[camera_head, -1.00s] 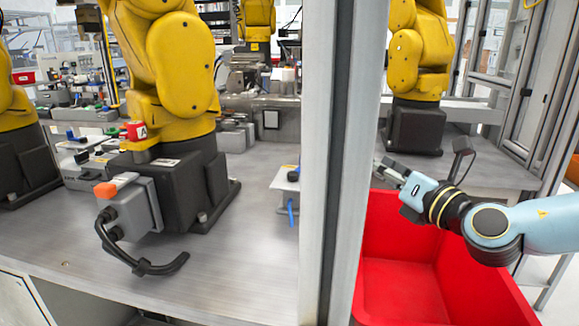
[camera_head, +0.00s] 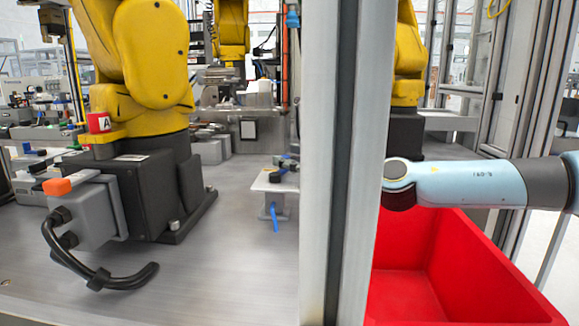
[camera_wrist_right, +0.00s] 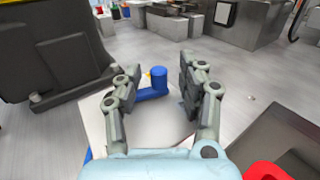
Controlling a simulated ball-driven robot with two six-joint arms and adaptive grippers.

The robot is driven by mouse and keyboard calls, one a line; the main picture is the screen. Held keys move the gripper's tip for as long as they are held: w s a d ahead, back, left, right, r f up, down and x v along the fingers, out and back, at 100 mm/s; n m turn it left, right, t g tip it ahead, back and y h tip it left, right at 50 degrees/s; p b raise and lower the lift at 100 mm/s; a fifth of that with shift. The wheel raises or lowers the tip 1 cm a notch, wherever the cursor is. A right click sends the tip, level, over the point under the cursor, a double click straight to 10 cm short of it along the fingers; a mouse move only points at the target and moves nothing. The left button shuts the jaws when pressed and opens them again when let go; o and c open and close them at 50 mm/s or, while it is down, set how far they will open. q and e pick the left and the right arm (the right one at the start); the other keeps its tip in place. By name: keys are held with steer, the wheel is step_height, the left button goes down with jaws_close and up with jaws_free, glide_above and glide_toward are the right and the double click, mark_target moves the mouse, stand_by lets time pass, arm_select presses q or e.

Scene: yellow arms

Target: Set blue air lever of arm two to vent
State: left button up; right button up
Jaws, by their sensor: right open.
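The blue air lever (camera_wrist_right: 152,84) shows in the right wrist view, on top of a white plate (camera_wrist_right: 92,128). It has a round upright knob and a short handle pointing down-left. My right gripper (camera_wrist_right: 160,76) is open, with one finger on each side of the lever; whether either finger touches it is unclear. In the head view the white plate (camera_head: 265,185) is on a small stand left of the metal post, and the dark fingers of my right gripper (camera_head: 284,165) are over it. The post hides part of my right arm, and the lever is not clear there. My left gripper is not in view.
The thick metal post (camera_head: 343,160) stands between the plate and most of my right arm. A red bin (camera_head: 470,265) lies below that arm. A yellow robot arm (camera_head: 140,60) with a dark base stands on the metal table (camera_head: 215,265) at left.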

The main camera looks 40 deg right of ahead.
steer(key=shift+w+a, duration=0.1)
steer(key=shift+w, duration=0.2)
steer(key=shift+r, duration=0.1)
steer(key=shift+c, duration=0.2)
